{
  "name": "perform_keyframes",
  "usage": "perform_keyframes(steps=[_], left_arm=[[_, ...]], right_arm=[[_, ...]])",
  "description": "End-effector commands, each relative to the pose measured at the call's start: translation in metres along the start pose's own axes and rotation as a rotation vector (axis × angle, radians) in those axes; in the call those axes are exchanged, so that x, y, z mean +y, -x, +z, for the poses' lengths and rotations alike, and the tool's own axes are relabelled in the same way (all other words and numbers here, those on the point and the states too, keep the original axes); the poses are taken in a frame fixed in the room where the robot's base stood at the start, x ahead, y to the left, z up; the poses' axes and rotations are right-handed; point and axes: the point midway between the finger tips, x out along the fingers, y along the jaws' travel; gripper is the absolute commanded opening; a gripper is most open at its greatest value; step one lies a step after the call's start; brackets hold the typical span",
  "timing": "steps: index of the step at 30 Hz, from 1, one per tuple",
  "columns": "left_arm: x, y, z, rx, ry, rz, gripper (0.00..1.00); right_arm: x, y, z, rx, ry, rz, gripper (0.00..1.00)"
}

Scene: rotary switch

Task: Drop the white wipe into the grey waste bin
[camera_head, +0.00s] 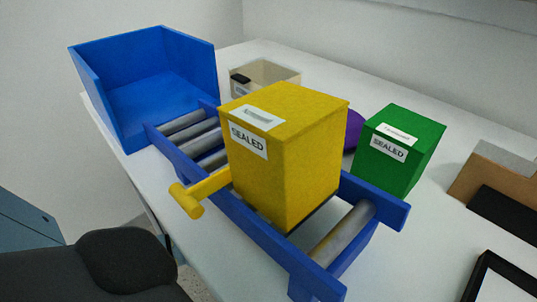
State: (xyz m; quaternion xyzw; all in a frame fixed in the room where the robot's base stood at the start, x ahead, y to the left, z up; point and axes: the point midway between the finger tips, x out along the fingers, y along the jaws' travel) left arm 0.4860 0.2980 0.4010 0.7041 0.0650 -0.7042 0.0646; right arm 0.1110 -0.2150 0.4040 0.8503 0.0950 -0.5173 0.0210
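I see no white wipe and no grey waste bin that I can make out in the head view. Neither of my grippers is in view.
A yellow sealed box (284,160) with a T-shaped handle (197,194) sits on a blue roller conveyor (270,237). A blue open bin (150,100), beige box (265,75) and green sealed box (397,150) stand on the white table (405,255). A dark rounded shape (120,262) is lower left.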

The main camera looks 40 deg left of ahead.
Motion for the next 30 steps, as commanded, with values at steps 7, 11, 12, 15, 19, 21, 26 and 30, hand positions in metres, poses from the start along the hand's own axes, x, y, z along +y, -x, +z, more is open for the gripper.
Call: perform_keyframes(steps=[7, 11, 12, 15, 19, 21, 26, 30], left_arm=[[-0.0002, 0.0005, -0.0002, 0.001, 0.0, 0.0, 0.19], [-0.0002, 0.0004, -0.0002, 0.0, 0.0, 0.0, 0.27], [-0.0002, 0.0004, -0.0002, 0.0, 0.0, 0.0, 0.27], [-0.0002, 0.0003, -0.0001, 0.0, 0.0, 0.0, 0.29], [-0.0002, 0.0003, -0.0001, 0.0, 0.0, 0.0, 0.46], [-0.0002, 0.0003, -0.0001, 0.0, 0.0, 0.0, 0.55], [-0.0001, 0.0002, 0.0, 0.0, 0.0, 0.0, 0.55], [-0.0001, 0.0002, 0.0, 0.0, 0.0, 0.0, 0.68]], right_arm=[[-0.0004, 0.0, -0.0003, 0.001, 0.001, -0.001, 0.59], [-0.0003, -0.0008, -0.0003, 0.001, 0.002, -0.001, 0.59], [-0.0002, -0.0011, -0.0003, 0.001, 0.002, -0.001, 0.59], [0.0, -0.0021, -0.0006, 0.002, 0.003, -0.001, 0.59], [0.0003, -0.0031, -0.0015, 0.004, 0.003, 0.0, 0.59], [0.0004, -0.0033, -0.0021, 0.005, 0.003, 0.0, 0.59], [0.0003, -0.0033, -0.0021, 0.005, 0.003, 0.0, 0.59], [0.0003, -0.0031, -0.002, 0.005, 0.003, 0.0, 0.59]])
